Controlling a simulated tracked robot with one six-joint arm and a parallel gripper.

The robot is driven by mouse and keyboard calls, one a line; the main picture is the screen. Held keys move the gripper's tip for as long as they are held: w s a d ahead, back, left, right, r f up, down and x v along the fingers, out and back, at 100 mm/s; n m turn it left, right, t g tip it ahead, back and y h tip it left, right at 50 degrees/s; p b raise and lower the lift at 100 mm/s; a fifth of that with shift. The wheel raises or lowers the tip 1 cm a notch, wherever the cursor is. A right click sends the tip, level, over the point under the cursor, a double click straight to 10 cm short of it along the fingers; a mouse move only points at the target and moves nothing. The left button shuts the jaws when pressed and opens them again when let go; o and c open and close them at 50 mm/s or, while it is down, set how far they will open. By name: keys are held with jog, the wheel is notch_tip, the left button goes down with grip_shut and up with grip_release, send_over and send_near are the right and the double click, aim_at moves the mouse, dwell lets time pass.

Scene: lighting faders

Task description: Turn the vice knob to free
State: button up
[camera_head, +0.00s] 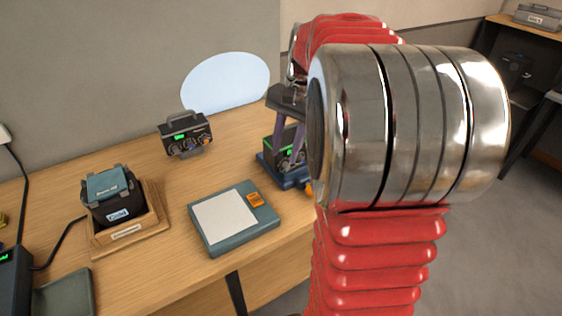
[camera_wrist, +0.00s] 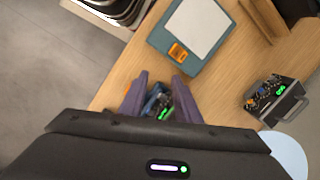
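A blue vice (camera_head: 291,182) stands at the table's right edge in the head view, with a dark device (camera_head: 284,153) with green lights in it. A small orange part (camera_head: 309,190) shows at the vice's right, beside my arm; I cannot tell if it is the knob. My gripper (camera_head: 286,150) is above the vice, its purple fingers pointing down. In the wrist view, the fingers of my gripper (camera_wrist: 161,78) are spread, with nothing gripped between them. The blue vice (camera_wrist: 152,103) and green lights show between and beyond them, partly hidden by the gripper body.
A teal scale-like plate (camera_head: 213,246) with an orange label lies left of the vice. A grey device (camera_head: 186,135) with a handle stands behind. A black device (camera_head: 113,205) sits in a wooden tray (camera_head: 128,243) at left. Bare wood lies between them.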

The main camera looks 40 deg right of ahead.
jog(key=s+d+f+m+y, duration=0.1)
jog(key=d+f+m, duration=0.2)
jog(key=d, duration=0.4)
jog(key=s+d+f+m+y, duration=0.1)
jog(key=d+f+m, duration=0.1)
jog(key=d, duration=0.6)
jog(key=shift+d+f+m+y, duration=0.15)
jog(key=shift+f+m+y, duration=0.2)
jog(key=shift+f, duration=0.2)
jog(key=shift+f, duration=0.1)
jog(key=x, duration=1.3)
jog(key=shift+s+f, duration=0.15)
jog(key=shift+f, duration=0.15)
jog(key=shift+c, duration=0.2)
grip_shut()
jog(key=shift+d, duration=0.15)
